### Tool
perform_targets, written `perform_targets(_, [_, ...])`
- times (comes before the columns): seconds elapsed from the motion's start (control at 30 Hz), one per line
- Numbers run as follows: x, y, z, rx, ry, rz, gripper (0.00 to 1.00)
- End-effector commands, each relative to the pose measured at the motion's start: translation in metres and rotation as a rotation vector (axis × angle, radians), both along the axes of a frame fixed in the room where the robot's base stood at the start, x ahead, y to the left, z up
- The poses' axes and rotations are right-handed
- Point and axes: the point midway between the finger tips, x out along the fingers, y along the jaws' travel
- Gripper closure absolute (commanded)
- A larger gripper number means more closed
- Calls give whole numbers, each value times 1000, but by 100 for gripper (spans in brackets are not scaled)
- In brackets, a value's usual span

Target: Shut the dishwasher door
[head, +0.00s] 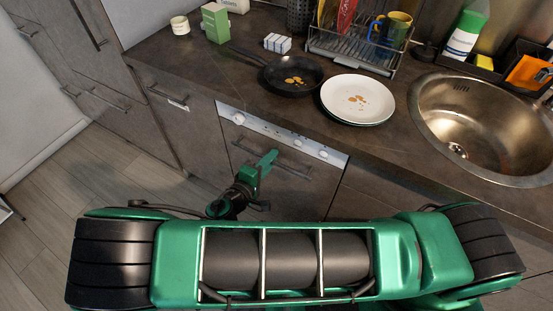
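The dishwasher is built in under the counter, with a white control strip (285,135) that carries round knobs. Below the strip is its grey-brown door (306,186) with a long bar handle. The door looks upright or nearly so. I cannot tell whether it is fully shut, and my body hides its lower part. My gripper (268,158), green at its end, is in front of the door's upper part near the handle. I cannot tell whether it touches the handle, nor whether its fingers are open or shut.
On the counter (225,66) stand a black pan (293,88), white plates (345,106), a dish rack (350,52) and a green box (215,23). A round metal sink (485,115) is at the right. Drawers and cabinets flank the door. Wooden floor (70,185) is free at the left.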

Motion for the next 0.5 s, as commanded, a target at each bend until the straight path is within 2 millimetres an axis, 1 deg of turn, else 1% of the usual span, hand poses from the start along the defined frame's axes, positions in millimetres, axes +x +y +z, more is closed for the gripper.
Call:
perform_targets(0.03, [6, -7, 7, -8, -19, -13, 71])
perform_targets(0.27, [5, -7, 8, -10, -21, -14, 71])
perform_targets(0.37, [0, -4, 10, -10, -21, -13, 71])
perform_targets(0.5, [-17, 9, 12, -6, -16, -7, 71])
